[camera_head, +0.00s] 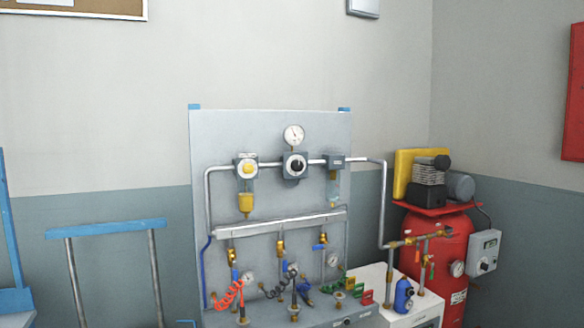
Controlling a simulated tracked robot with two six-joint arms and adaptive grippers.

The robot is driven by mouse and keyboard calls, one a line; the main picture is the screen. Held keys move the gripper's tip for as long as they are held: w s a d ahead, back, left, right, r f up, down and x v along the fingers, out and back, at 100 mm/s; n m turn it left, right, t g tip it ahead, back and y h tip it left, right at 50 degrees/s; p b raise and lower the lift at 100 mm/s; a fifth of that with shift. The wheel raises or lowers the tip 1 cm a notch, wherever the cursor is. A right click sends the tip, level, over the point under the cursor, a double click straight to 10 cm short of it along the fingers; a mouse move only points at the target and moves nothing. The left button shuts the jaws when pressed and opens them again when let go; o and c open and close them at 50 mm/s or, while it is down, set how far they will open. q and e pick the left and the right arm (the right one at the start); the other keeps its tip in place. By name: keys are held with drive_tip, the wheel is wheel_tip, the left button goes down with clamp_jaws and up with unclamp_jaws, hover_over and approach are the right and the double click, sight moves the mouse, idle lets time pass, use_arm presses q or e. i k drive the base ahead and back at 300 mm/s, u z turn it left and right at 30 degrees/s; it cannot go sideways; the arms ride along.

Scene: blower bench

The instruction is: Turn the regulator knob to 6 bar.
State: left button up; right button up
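The knob's setting cannot be read either. Neither of my grippers shows in the head view.
A filter with a yellow bowl (246,202) is left of the regulator, and a unit with a clear bowl (333,185) is right. Hoses and valves hang below. A red compressor tank (437,250) stands at right, a blue-handled frame (107,228) at left.

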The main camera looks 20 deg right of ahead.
sight(297, 165)
drive_tip(key=u, duration=0.05)
drive_tip(key=k, duration=1)
drive_tip(key=z, duration=0.9)
drive_tip(key=i, duration=1.25)
drive_tip(key=u, duration=0.25)
drive_tip(key=i, duration=1.25)
drive_tip(key=u, duration=0.95)
drive_tip(key=k, duration=0.9)
drive_tip(key=u, duration=0.15)
